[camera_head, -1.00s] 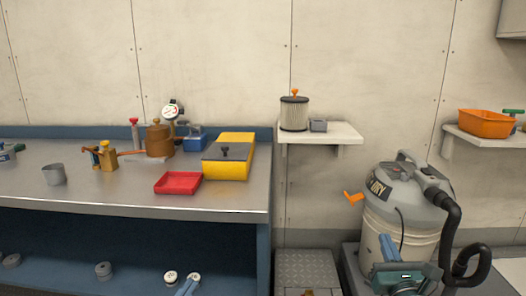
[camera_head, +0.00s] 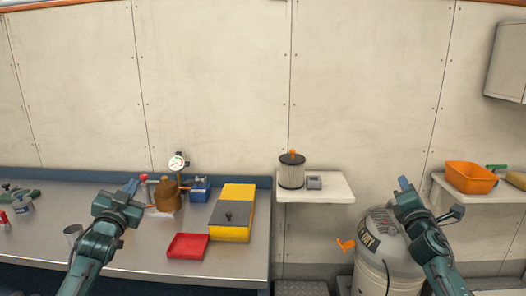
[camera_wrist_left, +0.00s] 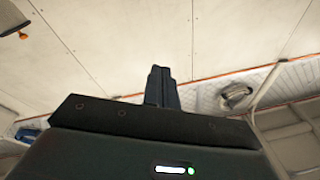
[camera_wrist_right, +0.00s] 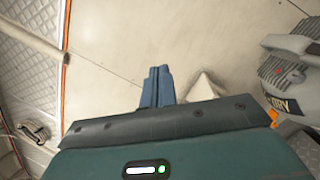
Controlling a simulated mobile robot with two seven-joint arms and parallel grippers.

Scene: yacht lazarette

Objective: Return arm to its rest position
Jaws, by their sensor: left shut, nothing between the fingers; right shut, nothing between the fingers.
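In the head view my left gripper (camera_head: 131,187) is raised in front of the workbench, its fingers together and pointing up. My right gripper (camera_head: 404,184) is raised at the right, in front of the wet/dry vacuum (camera_head: 382,245), its fingers also together and pointing up. The left wrist view shows the closed left fingers (camera_wrist_left: 160,87) with nothing between them, against wall and ceiling. The right wrist view shows the closed right fingers (camera_wrist_right: 158,87), also empty, with the vacuum (camera_wrist_right: 290,75) to their right.
A wall shelf (camera_head: 325,187) carries a filter (camera_head: 292,172). An orange bin (camera_head: 470,177) sits on the right shelf.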

